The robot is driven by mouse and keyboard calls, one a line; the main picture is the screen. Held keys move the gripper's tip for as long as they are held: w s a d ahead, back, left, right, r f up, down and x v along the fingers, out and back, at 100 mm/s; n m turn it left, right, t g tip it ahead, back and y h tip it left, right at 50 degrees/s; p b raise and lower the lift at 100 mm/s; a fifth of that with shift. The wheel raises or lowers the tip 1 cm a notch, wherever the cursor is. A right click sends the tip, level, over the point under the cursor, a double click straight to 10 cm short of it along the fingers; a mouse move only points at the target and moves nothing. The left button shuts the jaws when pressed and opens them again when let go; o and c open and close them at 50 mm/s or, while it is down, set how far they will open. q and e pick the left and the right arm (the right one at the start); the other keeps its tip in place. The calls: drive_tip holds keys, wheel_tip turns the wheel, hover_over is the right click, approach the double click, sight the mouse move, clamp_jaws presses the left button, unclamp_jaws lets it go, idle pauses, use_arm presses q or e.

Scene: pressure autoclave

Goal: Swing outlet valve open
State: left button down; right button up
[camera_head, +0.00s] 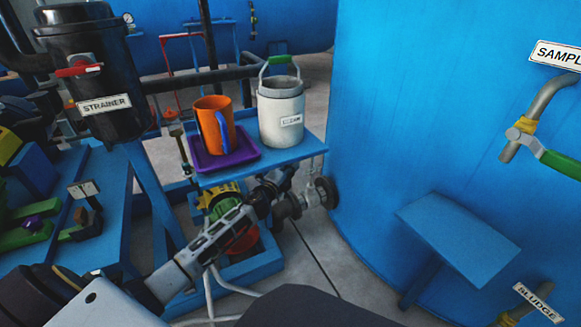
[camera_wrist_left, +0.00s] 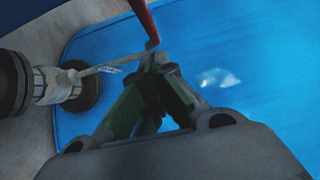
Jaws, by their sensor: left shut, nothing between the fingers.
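The outlet valve (camera_head: 289,206) sits on the pipe at the foot of the big blue tank, below the blue shelf, partly hidden by my left gripper. In the left wrist view its pale body (camera_wrist_left: 55,86) is at the left. A thin lever runs from it to a red handle (camera_wrist_left: 143,18), which rises to the top edge. My left gripper (camera_head: 277,183) reaches in from the lower left. In the left wrist view its fingertips (camera_wrist_left: 160,62) are shut and empty, at the bend where lever and handle meet. I cannot tell whether they touch it. My right gripper is out of view.
The blue shelf (camera_head: 310,150) just above carries an orange mug (camera_head: 211,132) on a purple tray (camera_head: 245,156) and a white pail (camera_head: 281,112). The blue tank (camera_head: 420,130) fills the right. A black strainer (camera_head: 92,75) stands at the left. Bare floor (camera_head: 318,262) shows below.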

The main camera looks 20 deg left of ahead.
use_arm(q)
drive_tip(key=s+a+p, duration=0.2)
drive_tip(key=s+a, duration=0.2)
drive_tip(key=s, duration=0.4)
drive_tip(key=shift+s, duration=0.35)
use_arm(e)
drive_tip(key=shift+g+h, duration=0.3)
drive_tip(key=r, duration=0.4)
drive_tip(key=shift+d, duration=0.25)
use_arm(q)
drive_tip(key=shift+a+f, duration=0.1)
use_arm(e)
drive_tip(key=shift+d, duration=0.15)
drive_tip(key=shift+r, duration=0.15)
